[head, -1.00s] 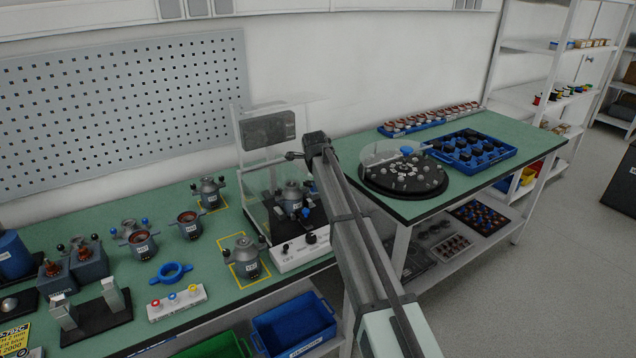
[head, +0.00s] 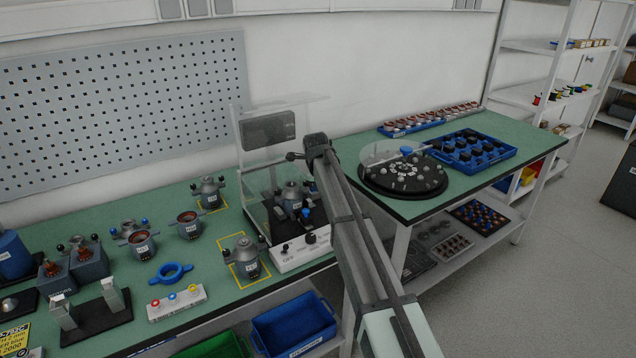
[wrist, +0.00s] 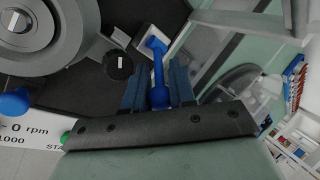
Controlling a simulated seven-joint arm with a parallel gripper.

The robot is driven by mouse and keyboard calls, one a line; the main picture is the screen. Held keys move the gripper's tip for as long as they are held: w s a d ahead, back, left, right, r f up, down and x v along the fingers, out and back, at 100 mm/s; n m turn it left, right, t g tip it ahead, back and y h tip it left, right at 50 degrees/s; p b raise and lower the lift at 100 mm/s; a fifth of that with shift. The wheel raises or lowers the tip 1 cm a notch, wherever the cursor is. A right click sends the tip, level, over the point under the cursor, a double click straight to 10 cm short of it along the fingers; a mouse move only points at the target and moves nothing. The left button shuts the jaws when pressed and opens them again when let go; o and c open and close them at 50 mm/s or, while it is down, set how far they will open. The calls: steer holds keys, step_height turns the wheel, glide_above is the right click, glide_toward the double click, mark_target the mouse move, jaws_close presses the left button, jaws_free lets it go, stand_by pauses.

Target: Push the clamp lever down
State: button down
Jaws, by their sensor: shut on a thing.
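The clamp lever (wrist: 158,72) is blue, with a thin shaft and a rounded end, and stands between the fingers in the wrist view. My gripper (wrist: 157,85) is shut on it near the rounded end. The lever's far end meets a small pale block. A grey round stator housing (wrist: 35,35) sits on the black test base beside it. In the head view the housing (head: 291,195) is inside the test station (head: 300,254), with blue parts low in front of it. My arm hides the gripper there.
A clear guard panel (head: 285,115) stands above the station, with a dark display (head: 268,129) behind. A black knob (wrist: 119,65) is close to my left finger. Several stators stand on the green bench (head: 215,240) at left. A round black turntable (head: 405,180) is at right.

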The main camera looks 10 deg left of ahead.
steer(key=shift+s+d+f+t+y, duration=0.2)
steer(key=shift+s+f+t+y, duration=0.05)
steer(key=shift+s+t+y, duration=0.15)
steer(key=shift+d+f+t+y, duration=0.1)
steer(key=shift+f+t+y, duration=0.05)
steer(key=shift+t+y, duration=0.4)
steer(key=c, duration=1.2)
jaws_free()
steer(key=shift+c, duration=0.2)
steer(key=v, duration=1.3)
steer(key=shift+s+r, duration=0.25)
steer(key=shift+r, duration=0.1)
steer(key=shift+c, duration=0.2)
